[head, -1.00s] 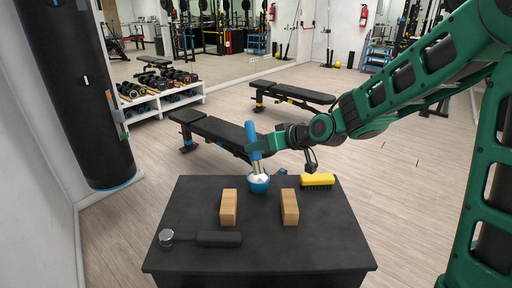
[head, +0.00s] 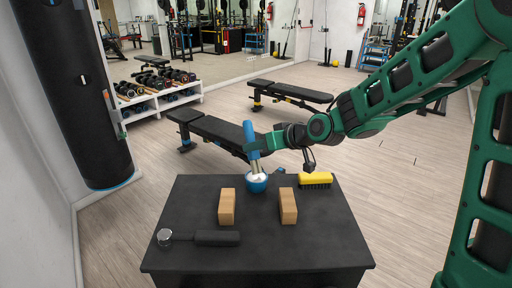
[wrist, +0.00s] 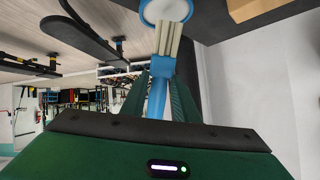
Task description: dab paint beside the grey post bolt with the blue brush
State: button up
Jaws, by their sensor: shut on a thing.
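My gripper (head: 252,141) is shut on the blue brush (head: 250,133), which stands nearly upright at the back of the black table. Its pale bristle end reaches down into a small blue cup of white paint (head: 257,184). In the wrist view the brush's blue handle (wrist: 157,95) lies between my fingers, and its pale bristles point up the picture to the cup (wrist: 165,10). I see no part that I can surely name as the grey post bolt.
Two wooden blocks (head: 227,207) (head: 288,205) stand on the black table (head: 260,257). A yellow brush (head: 315,179) lies at the back right, and a black-handled mallet (head: 215,238) at the front left. The table's front right is clear.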

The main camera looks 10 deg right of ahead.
aim_at(247, 131)
jog(key=shift+f, duration=0.4)
dwell(0.8)
jog(key=shift+r, duration=3.5)
